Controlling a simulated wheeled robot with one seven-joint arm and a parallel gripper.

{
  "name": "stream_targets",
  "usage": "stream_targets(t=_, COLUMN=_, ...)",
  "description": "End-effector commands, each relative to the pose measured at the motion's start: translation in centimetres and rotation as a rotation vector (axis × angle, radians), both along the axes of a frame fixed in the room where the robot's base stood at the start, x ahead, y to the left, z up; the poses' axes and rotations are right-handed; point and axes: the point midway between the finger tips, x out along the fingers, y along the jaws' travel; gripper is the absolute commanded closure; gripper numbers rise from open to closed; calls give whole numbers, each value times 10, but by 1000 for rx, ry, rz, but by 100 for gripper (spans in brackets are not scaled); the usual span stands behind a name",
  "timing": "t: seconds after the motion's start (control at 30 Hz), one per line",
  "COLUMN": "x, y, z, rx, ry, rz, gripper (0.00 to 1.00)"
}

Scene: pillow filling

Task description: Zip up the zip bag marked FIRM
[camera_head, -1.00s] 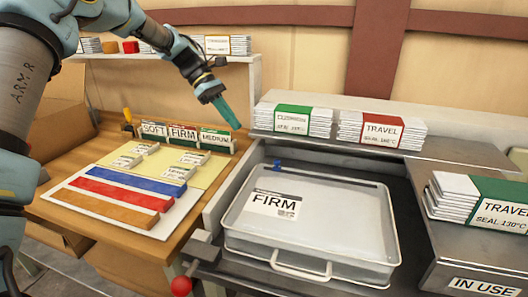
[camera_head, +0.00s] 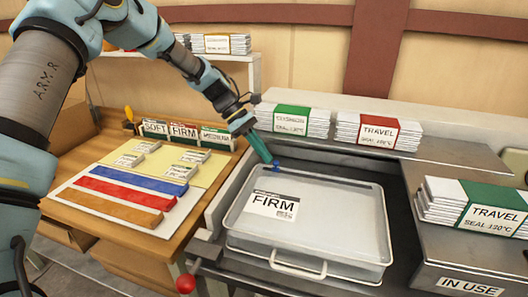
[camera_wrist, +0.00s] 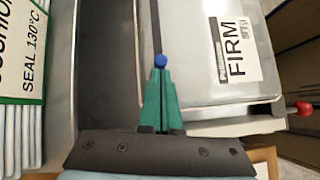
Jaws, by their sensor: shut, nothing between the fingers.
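The zip bag marked FIRM (camera_head: 340,215) lies flat, pale and translucent, with a white FIRM label (camera_head: 273,204) on its left part. It also shows in the wrist view (camera_wrist: 195,90) at the upper right. Its zip runs along the far edge, with a small blue slider (camera_head: 276,164) at the left end. My gripper (camera_head: 265,156) reaches down from the upper left with teal fingers shut and empty. In the wrist view the fingertips (camera_wrist: 160,75) are right by the blue slider (camera_wrist: 160,61); I cannot tell whether they touch it.
Stacks marked CUSHION (camera_head: 292,120) and TRAVEL (camera_head: 377,133) stand behind the bag. Another TRAVEL stack (camera_head: 480,207) stands at right. A red knob (camera_head: 185,284) sits front left. A wooden table (camera_head: 75,225) holds coloured strips and cards.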

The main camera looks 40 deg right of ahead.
Motion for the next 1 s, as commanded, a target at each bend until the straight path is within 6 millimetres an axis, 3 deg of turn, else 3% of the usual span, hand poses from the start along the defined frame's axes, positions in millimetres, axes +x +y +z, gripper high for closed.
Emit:
stream_targets(t=0.27, x=-2, y=-1, z=0, rx=-1, ry=0, rz=-1, gripper=100)
stream_targets(t=0.47, x=-23, y=-15, z=1, rx=-1, ry=0, rz=-4, gripper=100)
stream_targets(t=1.0, x=-153, y=-98, z=1, rx=-2, ry=-1, rz=-5, gripper=100)
